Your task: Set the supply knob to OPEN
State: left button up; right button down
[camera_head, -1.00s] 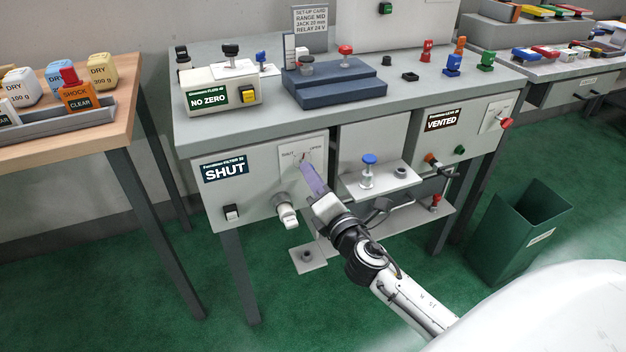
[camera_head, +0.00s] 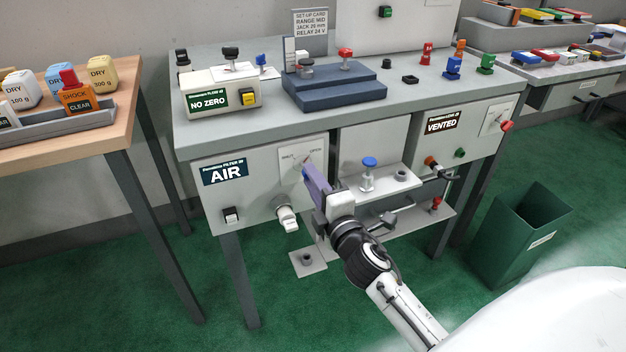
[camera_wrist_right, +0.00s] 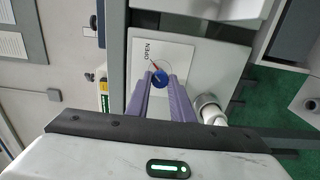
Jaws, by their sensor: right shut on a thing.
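The supply knob (camera_wrist_right: 158,78) is blue and shows between the two purple fingers of my right gripper in the right wrist view. In the head view the fingers of my right gripper (camera_head: 308,174) are at the plate (camera_head: 290,165) and hide most of the knob. The right gripper is shut on the knob. The display (camera_head: 224,171) on the same panel reads AIR. My left gripper is not in view.
A white-tipped outlet (camera_head: 287,218) and a black switch (camera_head: 231,215) sit below on the panel. A shelf (camera_head: 385,184) with a blue-topped plunger (camera_head: 368,172) is just right of my gripper. A green bin (camera_head: 520,240) stands on the floor at right.

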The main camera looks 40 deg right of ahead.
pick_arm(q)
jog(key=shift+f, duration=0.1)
pick_arm(e)
jog(key=c, duration=1.6)
grip_release()
jog(key=shift+o, duration=0.2)
pick_arm(q)
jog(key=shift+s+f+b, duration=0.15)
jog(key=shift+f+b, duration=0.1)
jog(key=shift+b, duration=0.1)
pick_arm(e)
jog(key=v, duration=1)
jog(key=shift+s, duration=0.15)
